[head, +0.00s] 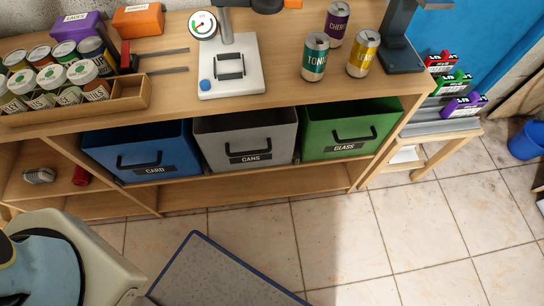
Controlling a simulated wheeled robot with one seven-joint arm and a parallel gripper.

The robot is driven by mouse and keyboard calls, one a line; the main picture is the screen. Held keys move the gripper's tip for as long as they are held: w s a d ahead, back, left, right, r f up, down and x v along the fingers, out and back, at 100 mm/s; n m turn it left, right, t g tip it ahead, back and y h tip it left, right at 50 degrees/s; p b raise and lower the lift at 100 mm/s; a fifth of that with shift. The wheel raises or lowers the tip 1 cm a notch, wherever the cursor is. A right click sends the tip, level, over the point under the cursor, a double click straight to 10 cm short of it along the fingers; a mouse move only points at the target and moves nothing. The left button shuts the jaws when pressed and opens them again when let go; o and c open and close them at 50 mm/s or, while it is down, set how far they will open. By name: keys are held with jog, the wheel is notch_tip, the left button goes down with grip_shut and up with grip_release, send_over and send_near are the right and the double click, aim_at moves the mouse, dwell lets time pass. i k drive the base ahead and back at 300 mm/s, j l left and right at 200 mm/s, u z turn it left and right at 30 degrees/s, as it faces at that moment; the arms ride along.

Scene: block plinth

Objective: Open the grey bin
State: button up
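The grey bin (218,140) sits under the bench top, between a blue bin and a green bin. Its front has a dark bar handle (248,149) and a dark label reading CANS (250,158). It stands in line with its neighbours and is not drawn further out than they are. The bench top's front edge runs just above it. I cannot make out its inside. My gripper is not in this view, and nothing touches the handle.
The blue bin (110,146) reads CARD; the green bin (323,120) reads GLASS. On the bench top (175,110) stand a gauged press (232,80), drink cans (315,58) and a wooden tray of jars (130,92).

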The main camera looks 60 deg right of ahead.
aim_at(263, 138)
jog(key=k+z, duration=0.15)
jog(key=z, duration=1.35)
jog(key=k+j+z, duration=0.35)
jog(key=k, duration=0.3)
jog(key=k+z, duration=0.35)
jog(key=k, duration=1.15)
jog(key=l+u, duration=0.1)
jog(key=u, duration=0.3)
jog(key=i+l+u, duration=0.1)
jog(key=u, duration=0.3)
jog(key=l+u, duration=0.15)
jog(key=u, duration=0.25)
jog(key=i+l+u, duration=0.15)
jog(key=l+u, duration=0.2)
jog(key=l, duration=0.25)
jog(key=l+u, duration=0.35)
jog(key=l, duration=1)
jog(key=i+u, duration=0.05)
jog(key=i, duration=0.05)
